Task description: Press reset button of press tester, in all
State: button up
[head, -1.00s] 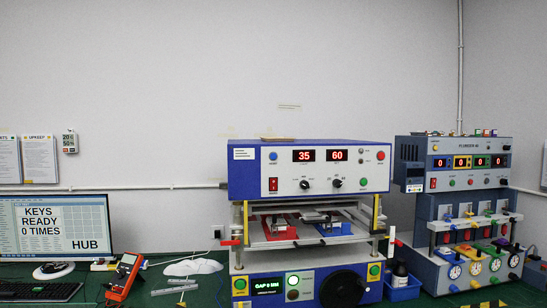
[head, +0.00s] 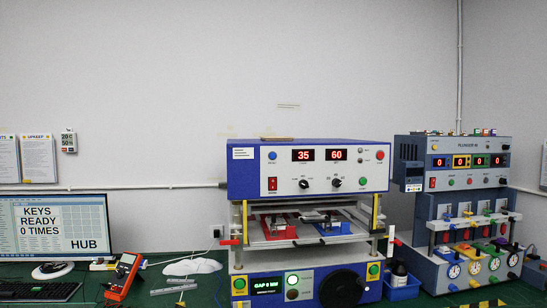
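The press tester (head: 246,182) is the blue and white machine in the middle of the head view. Its upper panel has a blue button (head: 272,155) at the left, a red button (head: 380,155) at the right and a green button (head: 363,181) below that. The labels under these buttons are too small to read, so I cannot tell which is reset. Two red displays (head: 320,155) show 35 and 60. A green text display (head: 267,284) is lit on the lower panel. My gripper is not in view.
A second tester (head: 419,210) with several dials and red zeros stands at the right. A monitor (head: 101,222) reading "KEYS READY 0 TIMES" is at the left.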

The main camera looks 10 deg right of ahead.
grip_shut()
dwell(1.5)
